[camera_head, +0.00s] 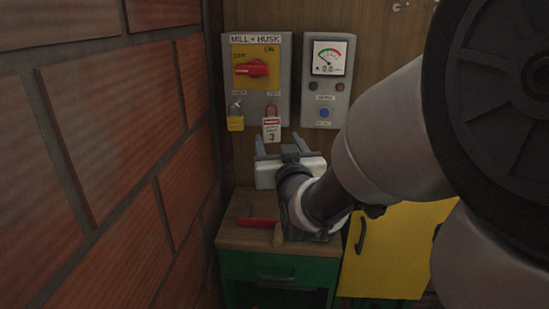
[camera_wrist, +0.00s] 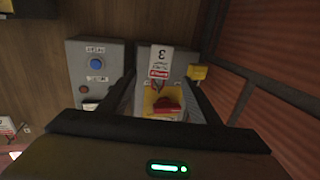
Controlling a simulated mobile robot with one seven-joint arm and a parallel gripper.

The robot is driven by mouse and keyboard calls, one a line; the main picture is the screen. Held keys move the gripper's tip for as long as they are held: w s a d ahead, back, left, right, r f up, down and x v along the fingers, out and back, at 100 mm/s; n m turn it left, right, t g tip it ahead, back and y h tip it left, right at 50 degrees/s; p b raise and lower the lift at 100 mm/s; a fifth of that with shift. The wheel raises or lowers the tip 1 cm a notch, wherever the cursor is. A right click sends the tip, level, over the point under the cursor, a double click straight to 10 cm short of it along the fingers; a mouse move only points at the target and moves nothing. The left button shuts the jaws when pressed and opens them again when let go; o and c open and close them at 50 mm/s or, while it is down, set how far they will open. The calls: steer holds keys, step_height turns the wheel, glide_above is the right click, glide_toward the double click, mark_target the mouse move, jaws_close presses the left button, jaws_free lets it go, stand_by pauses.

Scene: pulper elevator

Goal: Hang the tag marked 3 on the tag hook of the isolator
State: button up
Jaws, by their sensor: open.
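The isolator (camera_head: 282,75) is a grey box marked MILL + HUSK, with a red handle (camera_head: 252,68) on a yellow plate. The tag marked 3 (camera_head: 272,133) is white with a red band and hangs from a red loop under the isolator's lower right; its hook is too small to make out. It shows upside down in the wrist view (camera_wrist: 161,62). My gripper (camera_head: 278,141) is open and empty, with its fingers pointing at the isolator just below the tag. In the wrist view (camera_wrist: 160,82) the tag shows between the fingers, apparently beyond them.
A yellow padlock (camera_head: 235,118) hangs at the isolator's lower left. A grey meter box (camera_head: 326,80) with a blue button is mounted to its right. A brick wall (camera_head: 110,130) stands close on the left. Below is a green cabinet (camera_head: 232,238) with a red item (camera_head: 258,222) on top.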

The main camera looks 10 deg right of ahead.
steer(key=s+f+g+y+b, duration=0.1)
steer(key=s+f+g+b, duration=0.45)
steer(key=s, duration=0.75)
steer(key=s+f+g+b, duration=0.3)
steer(key=s+f+g, duration=0.4)
steer(key=s+f, duration=0.5)
step_height(320, 180, up, 22)
steer(key=s+p, duration=0.1)
steer(key=p, duration=2)
steer(key=shift+s+a+n, duration=0.2)
steer(key=shift+s+n, duration=0.1)
